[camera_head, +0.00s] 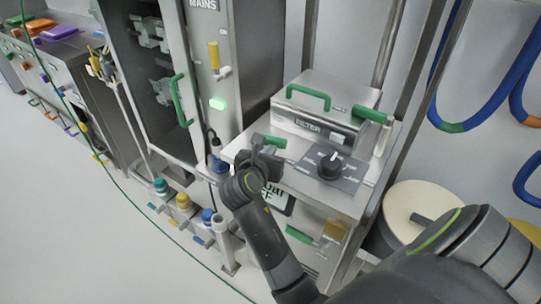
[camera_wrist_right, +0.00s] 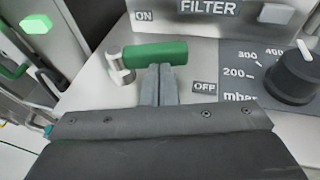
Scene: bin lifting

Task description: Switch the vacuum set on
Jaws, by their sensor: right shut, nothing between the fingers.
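The vacuum set (camera_head: 365,200) is a pale metal cabinet with a filter box on top. Its green lever (camera_head: 274,142) lies roughly sideways, also seen in the right wrist view (camera_wrist_right: 160,51), with a metal pivot at its left end. An ON label (camera_wrist_right: 143,16) is above the lever and an OFF label (camera_wrist_right: 205,87) is below and to the right. My right gripper (camera_head: 265,148) is shut and empty; its fingertips, seen in the wrist view (camera_wrist_right: 160,70), are at the lever's near edge. I cannot tell whether they touch. My left gripper is not in view.
A black dial (camera_head: 330,165) with an mbar scale is to the right of the lever. The FILTER box (camera_head: 325,112) stands behind. A sign (camera_head: 277,198) reading OFF is partly hidden by my arm. A MAINS cabinet (camera_head: 207,60) with a green light is on the left.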

